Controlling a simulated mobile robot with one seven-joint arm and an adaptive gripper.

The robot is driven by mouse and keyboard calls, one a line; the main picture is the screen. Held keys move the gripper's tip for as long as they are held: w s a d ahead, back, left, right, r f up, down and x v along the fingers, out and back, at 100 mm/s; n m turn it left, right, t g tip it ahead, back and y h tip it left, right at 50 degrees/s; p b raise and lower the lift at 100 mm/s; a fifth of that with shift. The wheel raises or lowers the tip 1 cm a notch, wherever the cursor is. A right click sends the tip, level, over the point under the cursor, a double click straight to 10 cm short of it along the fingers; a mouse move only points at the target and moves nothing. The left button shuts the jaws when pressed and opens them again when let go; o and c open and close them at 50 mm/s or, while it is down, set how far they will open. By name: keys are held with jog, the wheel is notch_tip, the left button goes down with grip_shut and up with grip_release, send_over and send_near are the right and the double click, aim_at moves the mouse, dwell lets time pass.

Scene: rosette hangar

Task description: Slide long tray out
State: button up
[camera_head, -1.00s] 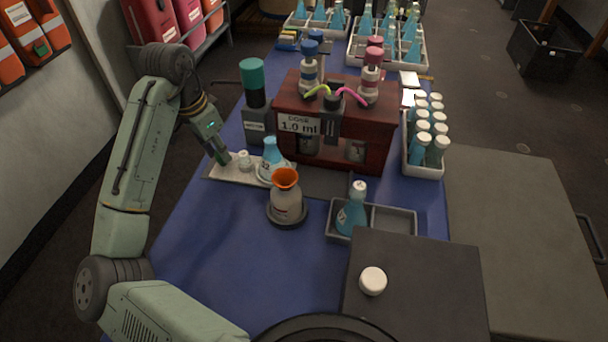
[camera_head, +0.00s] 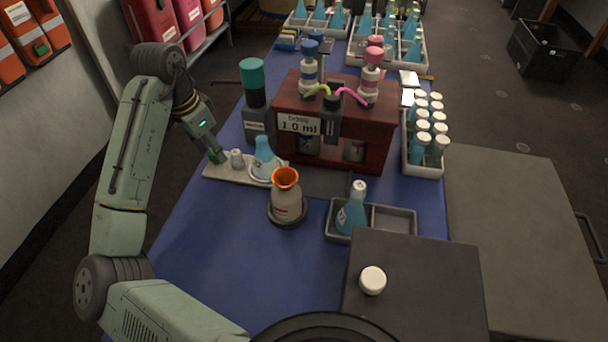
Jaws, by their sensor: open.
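The long tray (camera_head: 222,173) is a thin, pale grey strip on the blue table, reaching left from the front of the red-brown dispenser. A small white knob (camera_head: 237,160) stands near its left end. A conical flask with blue liquid (camera_head: 264,162) stands on it, right of the knob. My gripper (camera_head: 219,157) is open, low over the tray's left end, just left of the knob. Whether it touches the knob or tray I cannot tell. A dark flat strip (camera_head: 328,184) lies to the right of the tray, below the dispenser.
The dispenser (camera_head: 374,145) stands behind the tray. An orange-rimmed bottle (camera_head: 288,205) on a dark round base is close in front. A two-part grey tray (camera_head: 393,221) holds another blue flask (camera_head: 351,211). The blue table's front left is clear.

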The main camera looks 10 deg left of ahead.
dwell(0.4)
notch_tip(320, 180, up, 7)
jog(key=p, duration=0.7)
jog(key=shift+p, duration=0.3)
